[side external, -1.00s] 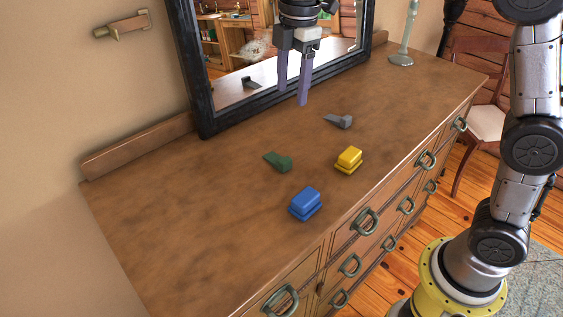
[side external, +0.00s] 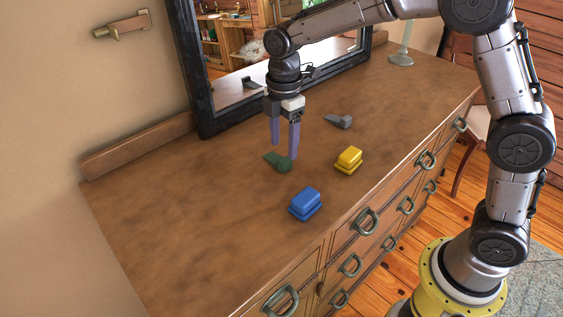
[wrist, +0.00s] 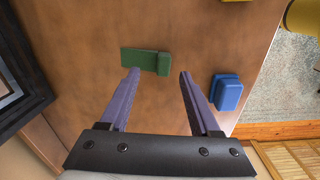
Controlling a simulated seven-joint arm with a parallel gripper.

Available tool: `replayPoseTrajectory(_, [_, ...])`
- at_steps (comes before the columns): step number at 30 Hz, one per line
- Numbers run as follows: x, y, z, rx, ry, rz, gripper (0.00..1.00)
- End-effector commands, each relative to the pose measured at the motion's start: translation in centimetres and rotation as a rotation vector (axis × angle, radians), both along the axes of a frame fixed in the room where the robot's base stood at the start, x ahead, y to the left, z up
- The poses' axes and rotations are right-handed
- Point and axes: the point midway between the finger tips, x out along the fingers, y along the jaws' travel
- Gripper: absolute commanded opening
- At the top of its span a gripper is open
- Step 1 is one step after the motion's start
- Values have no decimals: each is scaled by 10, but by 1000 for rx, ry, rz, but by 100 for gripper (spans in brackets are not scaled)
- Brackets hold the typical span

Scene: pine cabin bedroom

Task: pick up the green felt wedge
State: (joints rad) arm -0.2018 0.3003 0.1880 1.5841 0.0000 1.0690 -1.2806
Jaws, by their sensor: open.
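The green felt wedge (side external: 278,161) lies on the dresser top, between the mirror and the blue block. In the wrist view the wedge (wrist: 146,61) lies just beyond the fingertips, nearer the left finger. My gripper (side external: 284,151) is open and empty, with its two purple fingers pointing down just above the wedge. In the wrist view my gripper (wrist: 159,72) shows its fingers apart, with the wedge's thicker end between their tips. I cannot tell exactly how high the tips are above the dresser top.
A blue block (side external: 305,204) and a yellow block (side external: 348,160) sit near the wedge on the dresser (side external: 190,220). A grey wedge (side external: 339,121) lies farther back. The black-framed mirror (side external: 206,107) stands behind. The left part of the top is clear.

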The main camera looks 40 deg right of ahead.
Motion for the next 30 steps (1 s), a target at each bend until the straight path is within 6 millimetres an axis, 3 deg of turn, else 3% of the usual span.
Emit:
replayPoseTrajectory(7, [-5,1,-34,-1,3,0,63])
replayPoseTrajectory(17, [-4,1,-39,0,0,0,62])
replayPoseTrajectory(27, [-4,1,-39,0,1,0,0])
replayPoseTrajectory(30, [-5,1,-39,0,1,0,0])
